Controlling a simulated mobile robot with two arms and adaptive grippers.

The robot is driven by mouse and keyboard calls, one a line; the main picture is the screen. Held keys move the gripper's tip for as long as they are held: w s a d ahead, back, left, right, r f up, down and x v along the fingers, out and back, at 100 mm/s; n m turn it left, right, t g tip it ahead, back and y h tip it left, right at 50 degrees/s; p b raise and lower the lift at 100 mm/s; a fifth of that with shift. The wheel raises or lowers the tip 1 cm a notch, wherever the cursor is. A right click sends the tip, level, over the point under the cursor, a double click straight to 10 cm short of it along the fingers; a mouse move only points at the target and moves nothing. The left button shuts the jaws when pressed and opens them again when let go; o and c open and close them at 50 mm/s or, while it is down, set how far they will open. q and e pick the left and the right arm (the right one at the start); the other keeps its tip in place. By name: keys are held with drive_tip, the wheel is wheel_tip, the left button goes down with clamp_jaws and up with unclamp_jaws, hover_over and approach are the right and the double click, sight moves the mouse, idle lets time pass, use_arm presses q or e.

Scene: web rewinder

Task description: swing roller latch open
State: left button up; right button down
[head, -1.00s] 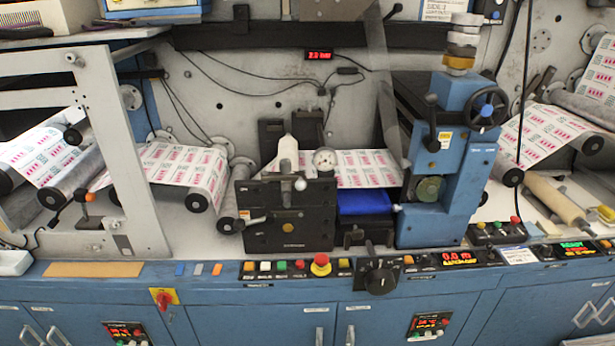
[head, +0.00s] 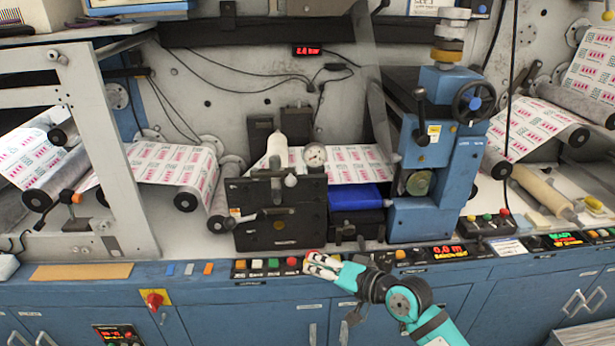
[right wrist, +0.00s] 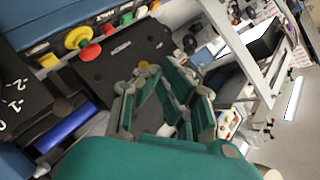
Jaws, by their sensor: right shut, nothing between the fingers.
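The black roller unit (head: 278,210) stands upright at the centre of the head view. A short lever with a pale tip (head: 236,214) sticks out from its left front, and a pale knob (head: 290,181) sits near its top. I cannot tell for sure which is the roller latch. My right gripper (head: 312,263) is in front of the control rail, below and right of the unit and apart from it. It is shut and empty. In the right wrist view its teal fingers (right wrist: 166,78) are central. My left gripper is not in view.
The button rail (head: 200,268) runs along the front; my right gripper covers part of it. A blue block (head: 352,196) and a blue post with a handwheel (head: 430,170) stand right of the unit. A white frame (head: 117,180) stands at left.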

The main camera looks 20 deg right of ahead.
sight(308, 176)
drive_tip(key=w+d+r+m+t, duration=0.5)
drive_tip(key=w+d+r, duration=0.2)
drive_tip(key=r, duration=0.4)
drive_tip(key=shift+w+d+r+m, duration=0.2)
drive_tip(key=shift+d+r+m, duration=0.15)
drive_tip(key=shift+m, duration=0.05)
drive_tip(key=shift+w, duration=0.1)
drive_tip(key=p+x, duration=0.2)
drive_tip(key=x, duration=0.8)
drive_tip(key=shift+f, duration=0.15)
